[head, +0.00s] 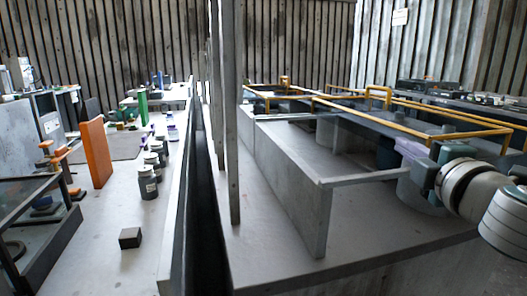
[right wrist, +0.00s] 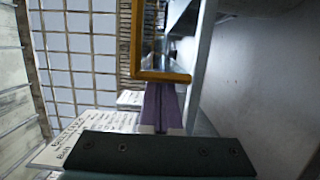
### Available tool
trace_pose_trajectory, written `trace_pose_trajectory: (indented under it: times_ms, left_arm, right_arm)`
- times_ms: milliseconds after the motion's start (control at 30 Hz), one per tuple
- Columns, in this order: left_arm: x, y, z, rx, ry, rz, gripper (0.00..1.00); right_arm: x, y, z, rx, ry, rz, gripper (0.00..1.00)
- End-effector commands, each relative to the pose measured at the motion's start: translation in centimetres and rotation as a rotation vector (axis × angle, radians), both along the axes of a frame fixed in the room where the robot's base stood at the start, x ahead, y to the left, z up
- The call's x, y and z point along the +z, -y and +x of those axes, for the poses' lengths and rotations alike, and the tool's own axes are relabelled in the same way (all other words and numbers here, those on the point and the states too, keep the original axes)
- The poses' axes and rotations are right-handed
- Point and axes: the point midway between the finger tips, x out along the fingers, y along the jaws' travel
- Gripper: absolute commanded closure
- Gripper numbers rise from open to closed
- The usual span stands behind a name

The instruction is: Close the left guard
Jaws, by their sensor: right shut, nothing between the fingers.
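Yellow-framed guards lie over the grey blower housing. The larger yellow frame (head: 372,120) spans its right part and has an upright handle (head: 378,93). A smaller yellow frame (head: 278,97) lies farther back and left, with its own handle (head: 285,80). My right gripper (head: 408,150) has purple fingers and is beside the near corner of the larger frame. In the right wrist view its fingers (right wrist: 164,105) are shut and empty, close to a yellow frame corner (right wrist: 162,77). Contact is unclear. My left gripper is not in view.
A grey upright post (head: 232,120) stands at the housing's left side. A grey wall panel (head: 295,190) runs along the housing. A separate bench (head: 105,215) on the left holds an orange board (head: 97,153), dark bottles (head: 149,182) and a small dark block (head: 130,238).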

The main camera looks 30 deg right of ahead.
Motion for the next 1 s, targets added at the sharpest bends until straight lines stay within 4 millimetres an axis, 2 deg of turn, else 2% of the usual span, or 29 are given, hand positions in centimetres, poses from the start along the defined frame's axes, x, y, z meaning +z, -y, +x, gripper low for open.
trace_pose_trajectory:
  times_ms: [33,200,400,1000]
  left_arm:
    - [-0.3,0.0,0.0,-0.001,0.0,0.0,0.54]
    - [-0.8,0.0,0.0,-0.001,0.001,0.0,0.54]
    - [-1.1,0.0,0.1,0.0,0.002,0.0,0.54]
    - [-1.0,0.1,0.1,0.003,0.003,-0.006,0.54]
  right_arm:
    - [-0.2,1.2,-0.3,-0.004,-0.002,-0.004,1.0]
    - [-0.2,4.2,-1.0,-0.002,-0.001,-0.003,1.0]
    - [-0.1,6.2,-1.5,-0.002,-0.001,0.0,1.0]
    - [-0.1,6.8,-1.6,-0.005,-0.002,0.0,1.0]
